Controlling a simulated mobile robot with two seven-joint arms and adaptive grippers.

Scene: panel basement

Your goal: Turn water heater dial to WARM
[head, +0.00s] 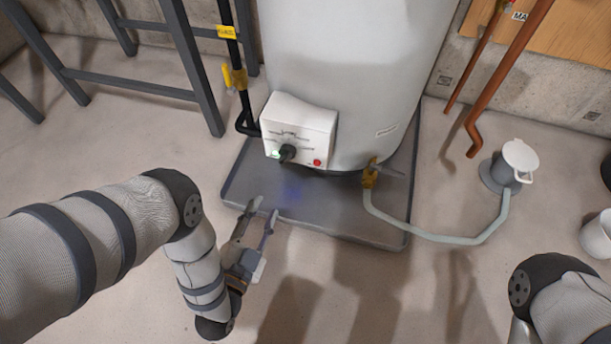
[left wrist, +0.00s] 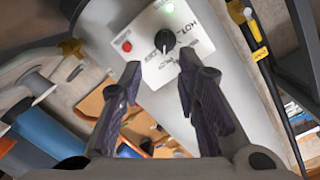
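The water heater (head: 355,60) is a large white tank with a white control box (head: 300,122) low on its front. A black dial (head: 287,153) sits on the box beside a green light and a red button (head: 317,162). The dial (left wrist: 165,41) also shows in the left wrist view, near the word HOT. My left gripper (head: 262,213) is open and empty, below and in front of the box, apart from the dial. In the left wrist view its fingers (left wrist: 160,85) are spread below the dial. My right arm shows at the lower right; its gripper is out of view.
The heater stands in a grey drain pan (head: 330,215). A brass valve (head: 370,175) with a hose leads right to a white-lidded container (head: 515,162). A black gas pipe with a yellow valve (head: 235,78) and a dark metal frame (head: 190,60) stand to the left.

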